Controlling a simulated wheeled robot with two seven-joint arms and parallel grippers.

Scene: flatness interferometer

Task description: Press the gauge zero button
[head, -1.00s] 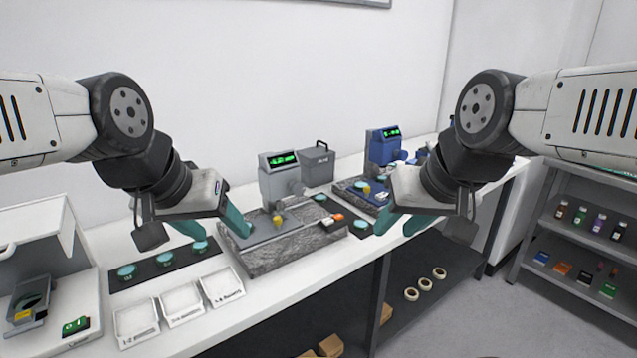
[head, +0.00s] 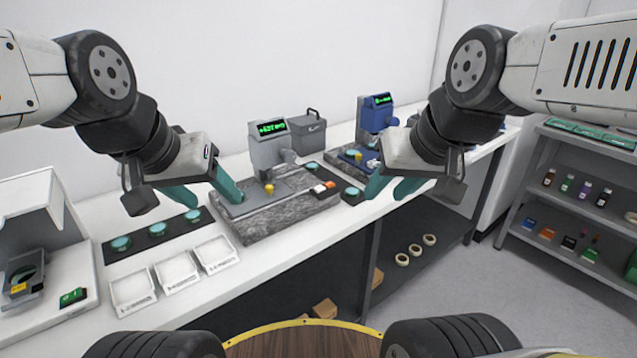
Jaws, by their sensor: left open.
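The grey gauge (head: 268,150) with a lit green display stands on a speckled granite base (head: 275,217) on the white bench. A small white box with an orange-red button (head: 330,184) sits at the right end of that base; I cannot read any label on it. My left gripper (head: 218,202) is open and empty, and in the picture its right finger overlaps the left end of the base. My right gripper (head: 386,196) has its fingers apart and empty, to the right of the button. Neither gripper appears to touch the button.
A blue gauge (head: 376,115) stands further back, beside a grey case (head: 307,137). A dark strip with teal discs (head: 157,232) and several white trays (head: 174,272) lie at left. A shelf unit (head: 590,195) stands at right.

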